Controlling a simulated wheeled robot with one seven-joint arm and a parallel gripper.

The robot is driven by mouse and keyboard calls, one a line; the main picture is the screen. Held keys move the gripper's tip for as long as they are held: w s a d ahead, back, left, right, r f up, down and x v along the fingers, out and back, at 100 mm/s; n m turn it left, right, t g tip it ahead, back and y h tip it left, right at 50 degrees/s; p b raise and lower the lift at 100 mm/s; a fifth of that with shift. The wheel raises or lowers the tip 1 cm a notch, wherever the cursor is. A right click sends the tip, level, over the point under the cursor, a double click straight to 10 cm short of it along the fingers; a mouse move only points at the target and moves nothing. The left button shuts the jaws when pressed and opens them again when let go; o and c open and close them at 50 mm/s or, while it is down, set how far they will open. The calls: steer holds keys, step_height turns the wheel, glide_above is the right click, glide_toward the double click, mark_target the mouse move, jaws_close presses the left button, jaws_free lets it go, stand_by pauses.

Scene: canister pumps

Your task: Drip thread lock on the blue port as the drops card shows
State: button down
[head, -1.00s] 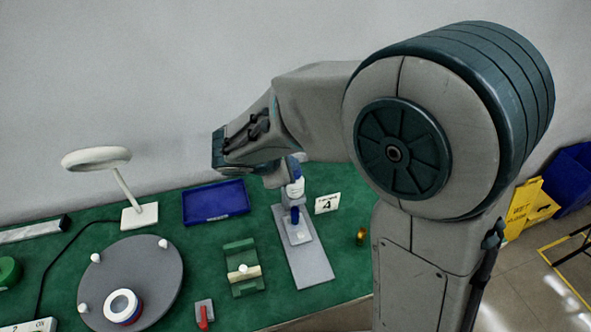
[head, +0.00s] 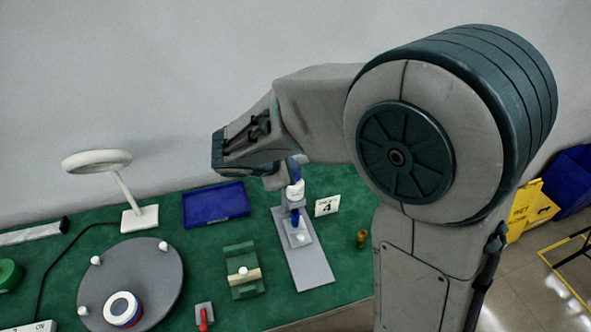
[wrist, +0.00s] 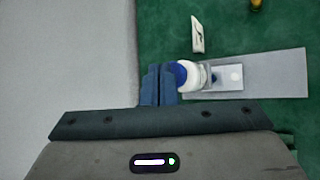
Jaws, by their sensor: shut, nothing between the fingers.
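My gripper (wrist: 160,82) is shut and empty, its blue fingertips together right beside the blue end of a white bottle (wrist: 196,76). I cannot tell whether they touch it. In the head view the bottle (head: 295,190) is held upright over a grey stand plate (head: 309,262) with a small pale square; the fingers are partly hidden by my arm. A white card reading 4 (head: 327,205) stands right of the bottle. A round part with a white ring top and red and blue bands (head: 123,309) sits on a grey turntable (head: 152,270); which port is blue is unclear.
A blue tray (head: 215,204), a green fixture with a beige bar (head: 243,270), a white ring lamp (head: 140,216) and a red-handled switch (head: 204,315) are on the green bench. A small brass piece (head: 361,239) stands near the right edge.

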steer(key=shift+r, duration=0.5)
steer(key=shift+r+p, duration=2.1)
steer(key=shift+r, duration=0.5)
stand_by(0.5)
steer(key=s+d+r+m+g+y, duration=0.2)
steer(key=s+d+m+y, duration=0.3)
steer(key=s+d+m, duration=0.9)
steer(key=s+m+g, duration=0.1)
steer(key=s+m, duration=0.3)
steer(key=m, duration=0.1)
steer(key=shift+s+d+r+y, duration=0.15)
steer(key=shift+d+r+y, duration=0.15)
steer(key=shift+d, duration=0.1)
